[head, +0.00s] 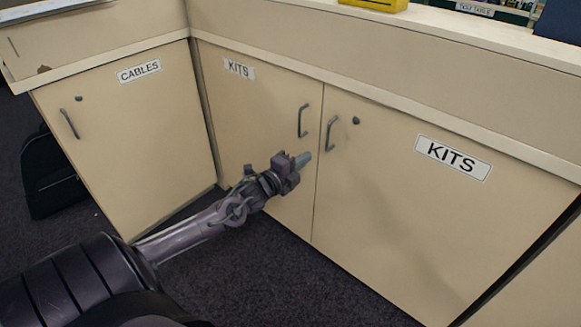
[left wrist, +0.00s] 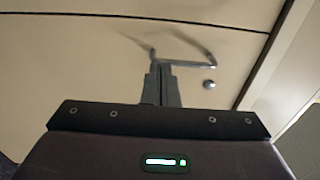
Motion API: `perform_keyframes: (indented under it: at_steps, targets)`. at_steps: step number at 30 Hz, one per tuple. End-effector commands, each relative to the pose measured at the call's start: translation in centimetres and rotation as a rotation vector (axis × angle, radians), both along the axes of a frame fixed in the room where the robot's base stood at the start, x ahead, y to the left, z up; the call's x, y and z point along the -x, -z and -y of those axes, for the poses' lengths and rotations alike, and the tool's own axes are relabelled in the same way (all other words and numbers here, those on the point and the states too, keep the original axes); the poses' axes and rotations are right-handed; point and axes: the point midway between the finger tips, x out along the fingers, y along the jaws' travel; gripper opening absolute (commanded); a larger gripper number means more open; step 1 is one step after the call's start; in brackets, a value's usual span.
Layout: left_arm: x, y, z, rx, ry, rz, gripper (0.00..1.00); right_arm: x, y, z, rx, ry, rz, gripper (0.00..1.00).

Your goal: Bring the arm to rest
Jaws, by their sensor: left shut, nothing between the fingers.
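My left gripper (head: 303,159) is in front of the beige cabinet, near the seam between the two KITS doors. Its fingers are together with nothing between them. In the left wrist view the closed fingers (left wrist: 161,85) point at a bar handle (left wrist: 185,64) on a door. They overlap the handle in that picture, and I cannot tell whether they touch it. In the head view the fingertips are below the two door handles, the left one (head: 303,121) and the right one (head: 330,133). My right gripper does not show.
The left KITS door (head: 255,110), the right KITS door (head: 430,220) and the CABLES door (head: 130,130) look closed. The countertop (head: 480,38) overhangs them. A yellow object (head: 375,4) sits on top. A black bag (head: 50,175) is on the floor at left. Dark carpet (head: 270,275) lies below my arm.

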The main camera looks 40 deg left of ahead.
Motion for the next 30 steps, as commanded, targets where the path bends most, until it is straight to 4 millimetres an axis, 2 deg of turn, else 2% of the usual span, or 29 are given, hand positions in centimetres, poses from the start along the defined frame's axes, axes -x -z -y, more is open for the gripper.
perform_keyframes:
  at_steps: [3,9,20,22,26,29,30]
  targets:
    - [2.1,0.0,0.0,0.000,0.001,-0.005,0.00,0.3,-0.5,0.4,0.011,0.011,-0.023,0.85]
    - [4.2,0.0,-0.1,0.001,0.001,-0.002,0.00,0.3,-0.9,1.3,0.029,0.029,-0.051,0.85]
    - [5.0,0.0,-0.1,0.002,0.000,-0.001,0.00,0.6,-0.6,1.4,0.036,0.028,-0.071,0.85]
    - [5.1,0.5,0.2,0.021,-0.007,-0.017,0.00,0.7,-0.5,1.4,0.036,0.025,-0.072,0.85]
    - [6.4,4.0,2.1,0.158,-0.073,-0.144,0.00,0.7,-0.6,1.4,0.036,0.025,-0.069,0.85]
    - [8.8,8.6,5.3,0.351,-0.176,-0.329,0.00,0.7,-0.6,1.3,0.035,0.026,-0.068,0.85]
    - [10.2,10.4,6.9,0.436,-0.227,-0.415,0.00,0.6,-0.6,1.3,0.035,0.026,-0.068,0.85]
